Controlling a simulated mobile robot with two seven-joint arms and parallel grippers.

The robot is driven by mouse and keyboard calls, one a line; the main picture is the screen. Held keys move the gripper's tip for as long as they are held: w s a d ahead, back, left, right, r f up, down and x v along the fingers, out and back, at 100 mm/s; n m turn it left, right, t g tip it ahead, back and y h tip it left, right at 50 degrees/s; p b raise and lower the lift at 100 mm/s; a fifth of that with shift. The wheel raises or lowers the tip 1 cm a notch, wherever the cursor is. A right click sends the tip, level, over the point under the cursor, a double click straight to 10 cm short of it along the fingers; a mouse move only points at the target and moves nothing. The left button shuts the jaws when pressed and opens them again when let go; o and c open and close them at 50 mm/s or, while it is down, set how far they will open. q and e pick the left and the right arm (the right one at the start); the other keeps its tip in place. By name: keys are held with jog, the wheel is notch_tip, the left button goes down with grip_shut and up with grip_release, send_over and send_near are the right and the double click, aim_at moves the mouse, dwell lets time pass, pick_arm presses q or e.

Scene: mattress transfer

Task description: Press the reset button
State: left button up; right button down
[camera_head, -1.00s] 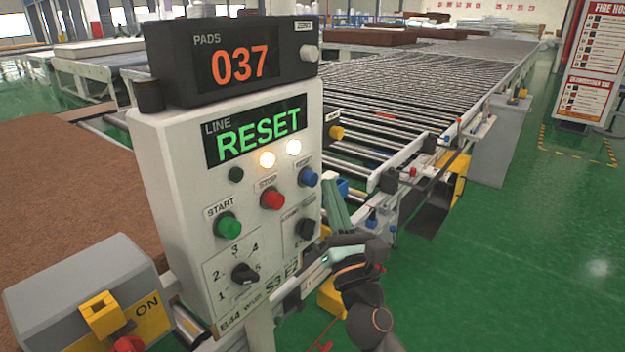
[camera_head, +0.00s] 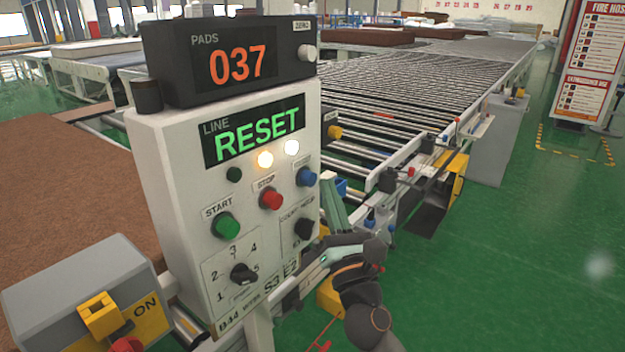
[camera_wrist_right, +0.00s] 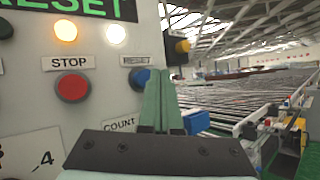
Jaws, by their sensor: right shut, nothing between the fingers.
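The reset button is a blue round button (camera_head: 306,177) on the right of the white control panel (camera_head: 165,190), under a small label. In the right wrist view the blue button (camera_wrist_right: 140,77) sits just left of my fingertips, partly hidden by them. My right gripper (camera_head: 328,184) has pale green fingers, shut together and empty, just right of the panel's edge. It also shows in the right wrist view (camera_wrist_right: 161,75), with the fingers pointing up beside the button; I cannot tell if they touch it. My left gripper is not in view.
A red STOP button (camera_head: 271,198), a green START button (camera_head: 225,225) and a black dial (camera_head: 242,273) share the panel. Its display (camera_head: 255,131) reads RESET, with two lit lamps beneath. A roller conveyor (camera_head: 430,85) runs behind. Green floor is open at right.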

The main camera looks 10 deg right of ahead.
jog(key=shift+a, duration=0.1)
dwell(0.7)
jog(key=shift+w+a, duration=0.2)
jog(key=shift+w, duration=0.15)
jog(key=shift+w+a+b, duration=0.4)
jog(key=shift+w+a, duration=0.1)
jog(key=shift+w, duration=0.15)
dwell(1.1)
jog(key=shift+s, duration=0.1)
jog(key=shift+s+d+p, duration=0.4)
jog(key=shift+s+d, duration=0.35)
jog(key=shift+s, duration=0.15)
jog(key=s+d, duration=0.1)
jog(key=s, duration=0.1)
jog(key=s+d+p, duration=0.1)
jog(key=s+d, duration=0.1)
dwell(0.5)
